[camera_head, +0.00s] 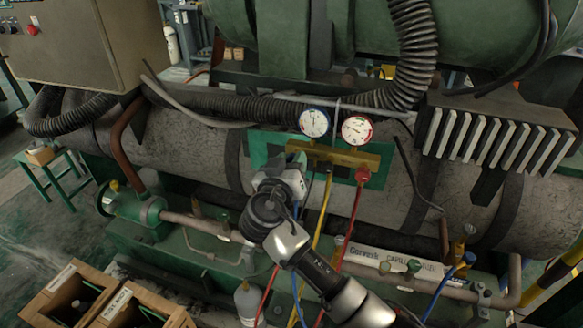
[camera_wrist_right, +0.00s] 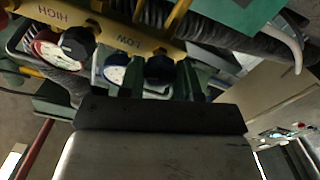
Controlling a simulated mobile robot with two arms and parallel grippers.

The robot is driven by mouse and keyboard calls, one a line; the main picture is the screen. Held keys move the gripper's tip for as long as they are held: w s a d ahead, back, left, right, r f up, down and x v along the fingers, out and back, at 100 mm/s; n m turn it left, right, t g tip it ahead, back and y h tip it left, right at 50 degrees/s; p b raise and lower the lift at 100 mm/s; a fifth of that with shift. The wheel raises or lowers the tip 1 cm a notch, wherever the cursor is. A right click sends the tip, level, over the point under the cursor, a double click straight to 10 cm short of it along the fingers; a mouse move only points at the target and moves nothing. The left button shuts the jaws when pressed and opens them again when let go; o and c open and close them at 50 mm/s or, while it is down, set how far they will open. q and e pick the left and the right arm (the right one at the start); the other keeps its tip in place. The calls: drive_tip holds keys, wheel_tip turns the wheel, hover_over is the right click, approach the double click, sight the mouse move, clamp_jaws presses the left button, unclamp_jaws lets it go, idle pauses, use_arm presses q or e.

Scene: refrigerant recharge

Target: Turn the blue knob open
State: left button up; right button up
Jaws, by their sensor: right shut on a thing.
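The brass gauge manifold (camera_head: 345,157) is mounted in front of the large grey cylinder, with a blue-rimmed gauge (camera_head: 314,122) and a red-rimmed gauge (camera_head: 356,130) above it. My right gripper (camera_head: 297,164) is at the manifold's left end. In the right wrist view its two fingers stand on either side of a dark knob (camera_wrist_right: 159,69) beside the LOW marking, and they are shut on it. This is the blue knob, though it looks nearly black there. In the head view my gripper hides it. The red knob (camera_head: 362,174) is at the right end. My left gripper is out of view.
Blue, yellow (camera_head: 323,215) and red (camera_head: 351,222) hoses hang below the manifold, close to my right arm. A ribbed black hose (camera_head: 414,50) and a finned block (camera_head: 497,135) are at the upper right. Open wooden boxes (camera_head: 104,309) stand at the lower left.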

drive_tip(key=shift+a+f+n+p, duration=0.1)
drive_tip(key=shift+n+p, duration=1.5)
drive_tip(key=shift+n, duration=2.5)
drive_tip(key=shift+f+n+p, duration=0.1)
drive_tip(key=shift+n+p, duration=1.45)
drive_tip(key=shift+n, duration=2.55)
drive_tip(key=o, duration=0.9)
